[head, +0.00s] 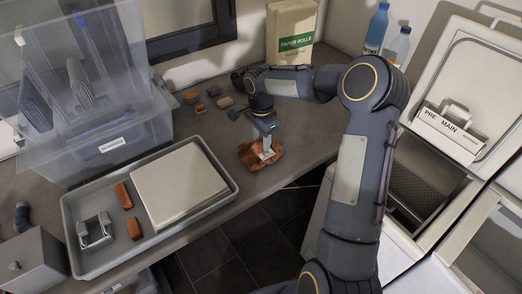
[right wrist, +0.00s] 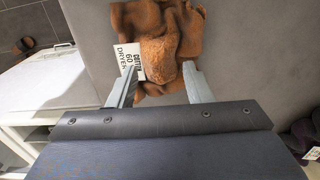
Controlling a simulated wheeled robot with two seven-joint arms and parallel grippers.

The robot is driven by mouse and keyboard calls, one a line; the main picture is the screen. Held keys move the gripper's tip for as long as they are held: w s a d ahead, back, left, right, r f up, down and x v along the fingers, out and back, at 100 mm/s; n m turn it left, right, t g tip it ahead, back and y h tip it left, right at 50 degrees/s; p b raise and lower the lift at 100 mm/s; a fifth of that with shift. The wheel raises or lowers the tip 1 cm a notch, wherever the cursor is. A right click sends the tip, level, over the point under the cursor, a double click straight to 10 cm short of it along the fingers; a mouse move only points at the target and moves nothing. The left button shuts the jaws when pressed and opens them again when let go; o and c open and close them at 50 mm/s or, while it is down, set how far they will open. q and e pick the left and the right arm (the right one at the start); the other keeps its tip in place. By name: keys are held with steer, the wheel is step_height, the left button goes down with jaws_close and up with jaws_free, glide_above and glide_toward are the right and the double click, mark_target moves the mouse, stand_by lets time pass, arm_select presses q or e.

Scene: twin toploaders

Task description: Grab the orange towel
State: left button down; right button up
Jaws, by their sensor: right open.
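The orange towel (head: 262,155) lies crumpled on the grey counter, near its front edge in the head view. In the right wrist view the towel (right wrist: 165,50) shows a raised fold, with a white label printed "DRYER" and "60" (right wrist: 128,60) at its left side. My right gripper (head: 265,152) points down over the towel. In the right wrist view its two fingers (right wrist: 160,72) stand apart, on either side of the raised fold. I cannot tell whether the fingertips touch the cloth. My left gripper is not in view.
A grey tray (head: 225,203) with a white panel and orange blocks lies left of the towel. Several small coloured items (head: 213,92) lie behind it. A paper rolls pack (head: 291,35) stands at the back. Open toploader machines (head: 430,175) stand at right.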

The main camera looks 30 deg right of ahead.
jaws_close()
steer(key=shift+r, duration=0.15)
